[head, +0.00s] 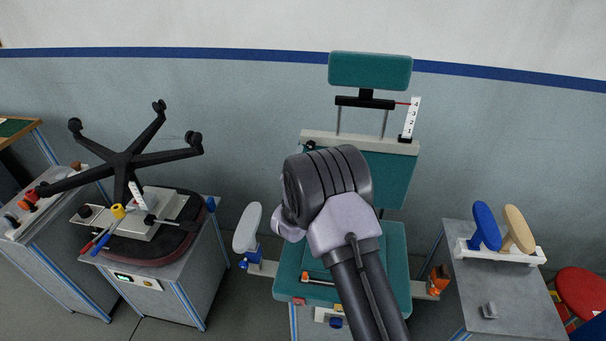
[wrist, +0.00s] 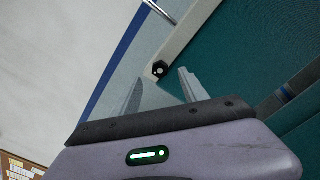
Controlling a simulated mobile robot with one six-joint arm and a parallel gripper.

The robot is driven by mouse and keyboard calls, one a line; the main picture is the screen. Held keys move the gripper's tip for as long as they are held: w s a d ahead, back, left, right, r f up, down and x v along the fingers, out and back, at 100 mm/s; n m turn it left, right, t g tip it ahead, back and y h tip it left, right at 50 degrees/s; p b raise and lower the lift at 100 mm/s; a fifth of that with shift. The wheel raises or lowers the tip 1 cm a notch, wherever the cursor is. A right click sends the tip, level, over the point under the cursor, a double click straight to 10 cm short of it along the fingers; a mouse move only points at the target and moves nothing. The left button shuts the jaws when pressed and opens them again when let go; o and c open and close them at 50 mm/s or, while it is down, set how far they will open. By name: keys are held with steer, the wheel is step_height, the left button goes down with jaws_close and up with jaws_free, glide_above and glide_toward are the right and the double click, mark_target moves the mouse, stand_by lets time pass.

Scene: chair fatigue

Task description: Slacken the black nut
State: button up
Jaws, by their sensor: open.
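The black nut (wrist: 159,69) sits on the pale crossbar of the teal chair back in the wrist view, with a light centre showing in it. In the head view it is a small dark spot (head: 310,146) at the left end of the crossbar (head: 345,139). My gripper (wrist: 160,86) is open and empty in the wrist view. Its two fingers point towards the nut, and the nut appears just beyond and between the fingertips. I cannot tell that they touch it. In the head view my arm hides the gripper's fingers.
The chair has a teal headrest (head: 370,71), a numbered white scale (head: 411,117) at right and a grey armrest pad (head: 247,228) at left. A bench with an upturned black chair base (head: 122,160) stands left. A grey table (head: 505,295) with blue and tan pads stands right.

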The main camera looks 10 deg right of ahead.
steer(key=v, duration=1.1)
steer(key=shift+s, duration=0.25)
steer(key=shift+a+r, duration=0.1)
step_height(320, 180, up, 6)
steer(key=d+m+g+y+b, duration=0.1)
steer(key=m+g+y+b, duration=0.15)
steer(key=m, duration=0.65)
steer(key=s+r+m+g+y+b, duration=0.3)
steer(key=s+r+m+y, duration=0.1)
steer(key=s+m, duration=0.6)
steer(key=s+f+m+g+b, duration=0.1)
steer(key=s+m, duration=0.4)
steer(key=s, duration=0.8)
steer(key=s+f+m+g+y+b, duration=0.1)
steer(key=s+m+g, duration=0.3)
steer(key=s, duration=1)
steer(key=shift+d+f+m+g, duration=0.2)
steer(key=shift+f+m+g, duration=0.25)
steer(key=shift+f, duration=0.4)
